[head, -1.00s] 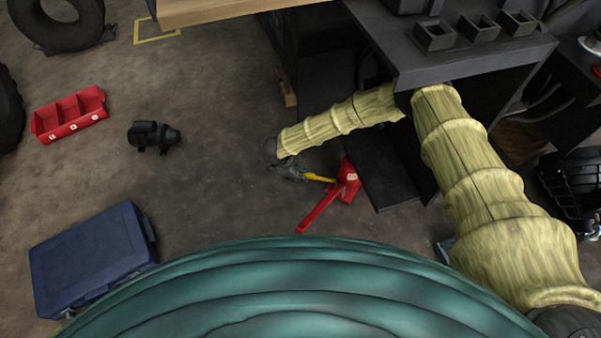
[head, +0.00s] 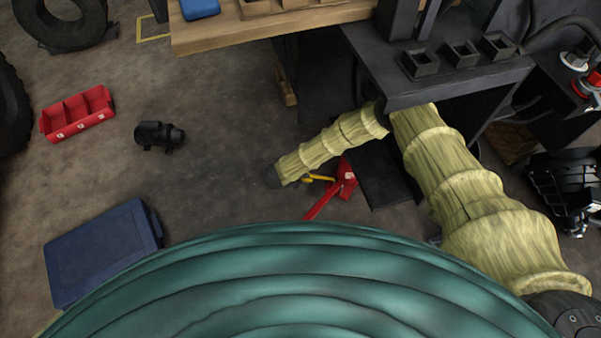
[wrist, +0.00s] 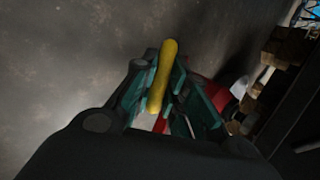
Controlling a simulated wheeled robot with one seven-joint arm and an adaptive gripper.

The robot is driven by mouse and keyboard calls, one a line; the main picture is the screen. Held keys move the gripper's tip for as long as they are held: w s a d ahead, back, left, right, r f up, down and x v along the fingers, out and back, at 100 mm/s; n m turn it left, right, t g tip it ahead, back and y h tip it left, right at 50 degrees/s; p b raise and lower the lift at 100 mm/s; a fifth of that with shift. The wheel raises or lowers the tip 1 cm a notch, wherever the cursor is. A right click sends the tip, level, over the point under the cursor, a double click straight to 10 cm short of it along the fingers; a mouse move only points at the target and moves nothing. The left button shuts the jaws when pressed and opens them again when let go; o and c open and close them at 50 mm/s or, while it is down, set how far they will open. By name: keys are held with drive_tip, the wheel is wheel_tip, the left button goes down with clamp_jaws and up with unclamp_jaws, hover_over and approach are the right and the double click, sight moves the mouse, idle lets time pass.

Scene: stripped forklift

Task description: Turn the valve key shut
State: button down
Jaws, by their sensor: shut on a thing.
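The yellow valve key (head: 320,179) shows as a short bar beside a red fitting (head: 347,180) low near the floor, with a long red arm reaching toward the lower left. In the wrist view the yellow key (wrist: 163,72) runs lengthwise between the teal fingers of my gripper (wrist: 166,88), which is shut on it. Red parts of the fitting (wrist: 216,95) show behind the fingers. In the head view my sleeved forearm hides the gripper's fingers. The far end of the key's connection to the fitting is hidden.
A dark metal bench (head: 450,75) with open square sockets stands above and right of the fitting. A wooden table (head: 270,30) is at the top. A red tray (head: 78,128), a blue case (head: 100,255) and a black device (head: 158,136) lie on the floor at left.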

drive_tip(key=shift+s+a+f+m+t, duration=0.1)
drive_tip(key=shift+m+t, duration=0.15)
drive_tip(key=shift+m, duration=0.3)
drive_tip(key=shift+a+m+t, duration=0.1)
drive_tip(key=shift+m+t, duration=0.15)
drive_tip(key=shift+m, duration=0.3)
drive_tip(key=shift+h, duration=0.3)
drive_tip(key=c, duration=1.5)
unclamp_jaws()
drive_tip(key=shift+d, duration=0.1)
drive_tip(key=shift+o, duration=0.2)
drive_tip(key=v, duration=1.2)
drive_tip(key=shift+p, duration=0.3)
